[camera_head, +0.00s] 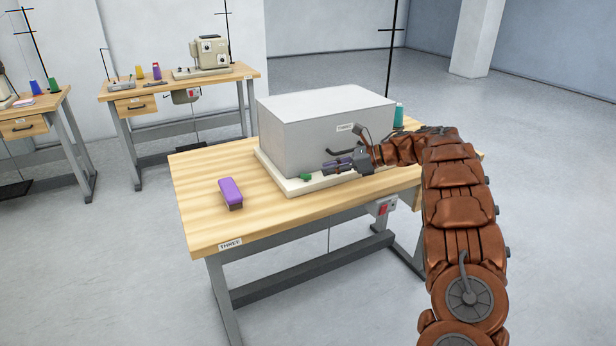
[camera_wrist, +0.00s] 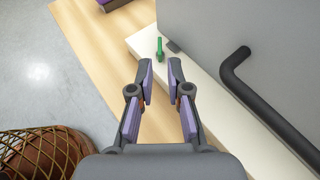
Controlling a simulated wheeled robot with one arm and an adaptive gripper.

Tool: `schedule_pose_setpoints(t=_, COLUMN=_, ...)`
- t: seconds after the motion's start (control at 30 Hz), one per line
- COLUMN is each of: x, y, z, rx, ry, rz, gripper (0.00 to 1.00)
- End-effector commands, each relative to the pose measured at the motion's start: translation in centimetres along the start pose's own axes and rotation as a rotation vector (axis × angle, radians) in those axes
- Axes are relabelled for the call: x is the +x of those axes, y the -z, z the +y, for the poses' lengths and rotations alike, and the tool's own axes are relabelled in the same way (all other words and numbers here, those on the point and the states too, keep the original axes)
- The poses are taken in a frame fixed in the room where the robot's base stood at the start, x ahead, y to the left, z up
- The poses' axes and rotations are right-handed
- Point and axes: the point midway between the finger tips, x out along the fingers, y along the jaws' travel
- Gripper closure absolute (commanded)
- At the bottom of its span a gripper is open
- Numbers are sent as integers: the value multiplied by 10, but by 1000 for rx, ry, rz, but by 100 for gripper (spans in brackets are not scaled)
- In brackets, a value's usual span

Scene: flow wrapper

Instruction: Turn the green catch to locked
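The green catch (camera_head: 305,177) is a small green lever on the pale base plate (camera_head: 291,188), near the front left corner of a grey box cover labelled THREE (camera_head: 300,125). In the wrist view the catch (camera_wrist: 159,47) stands just beyond the fingertips, beside a small dark block at the cover's lower edge. My gripper (camera_head: 329,167) is just right of the catch in the head view. It also shows in the wrist view (camera_wrist: 159,78), with its purple-padded fingers apart and nothing between them. I cannot tell the catch's locked or unlocked state.
A dark bar handle (camera_wrist: 238,72) sticks out from the cover close to my gripper's right. A purple object (camera_head: 231,192) lies on the wooden table (camera_head: 205,225). A teal thread cone (camera_head: 399,115) stands behind the cover.

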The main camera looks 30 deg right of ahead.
Motion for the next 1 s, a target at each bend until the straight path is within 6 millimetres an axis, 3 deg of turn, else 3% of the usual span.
schedule_pose_setpoints(t=0.5, x=66, y=-1, z=1, rx=1, ry=-3, rz=1, gripper=83)
schedule_pose_setpoints(t=0.83, x=71, y=0, z=1, rx=2, ry=-1, rz=1, gripper=83)
schedule_pose_setpoints(t=1.0, x=71, y=0, z=1, rx=2, ry=-1, rz=1, gripper=100)
